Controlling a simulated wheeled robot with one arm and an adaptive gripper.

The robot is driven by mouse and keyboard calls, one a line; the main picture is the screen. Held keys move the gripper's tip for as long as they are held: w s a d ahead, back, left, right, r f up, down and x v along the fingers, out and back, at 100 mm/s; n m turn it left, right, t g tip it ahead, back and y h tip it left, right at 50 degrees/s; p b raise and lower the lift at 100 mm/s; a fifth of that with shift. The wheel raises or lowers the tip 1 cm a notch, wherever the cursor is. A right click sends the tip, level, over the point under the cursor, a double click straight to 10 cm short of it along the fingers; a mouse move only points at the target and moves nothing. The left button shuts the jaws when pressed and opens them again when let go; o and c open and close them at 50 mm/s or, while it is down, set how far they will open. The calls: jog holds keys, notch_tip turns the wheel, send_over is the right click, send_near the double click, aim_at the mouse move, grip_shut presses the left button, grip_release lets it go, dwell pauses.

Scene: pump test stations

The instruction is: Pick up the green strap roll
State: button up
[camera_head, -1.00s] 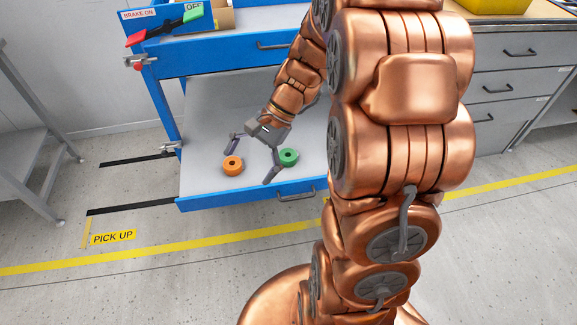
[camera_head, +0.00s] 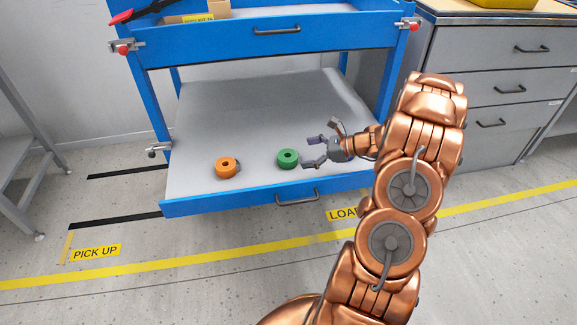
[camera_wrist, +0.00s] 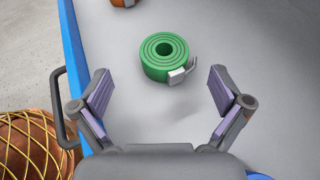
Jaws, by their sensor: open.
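The green strap roll (camera_head: 287,159) lies flat on the lower shelf of the blue cart. It has a round hole in the middle and a metal buckle. My gripper (camera_head: 311,153) is just to its right in the head view, low over the shelf, with the fingers pointing left towards it. In the wrist view the green strap roll (camera_wrist: 166,58) sits ahead of and between the two spread fingers of my gripper (camera_wrist: 161,84), beyond their tips. The gripper is open and empty.
An orange strap roll (camera_head: 227,168) lies to the left on the same lower shelf (camera_head: 200,130). A grey drawer cabinet (camera_head: 490,80) stands to the right. The shelf around the rolls is clear.

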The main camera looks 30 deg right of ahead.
aim_at(293, 156)
jog(key=shift+d+f, duration=0.35)
jog(key=shift+f, duration=0.1)
jog(key=shift+w+f+m, duration=0.15)
jog(key=shift+w+m, duration=0.05)
jog(key=shift+m, duration=0.1)
jog(key=shift+b+x, duration=1.25)
jog(key=shift+x, duration=2.4)
jog(key=shift+a, duration=0.1)
jog(key=c, duration=1.3)
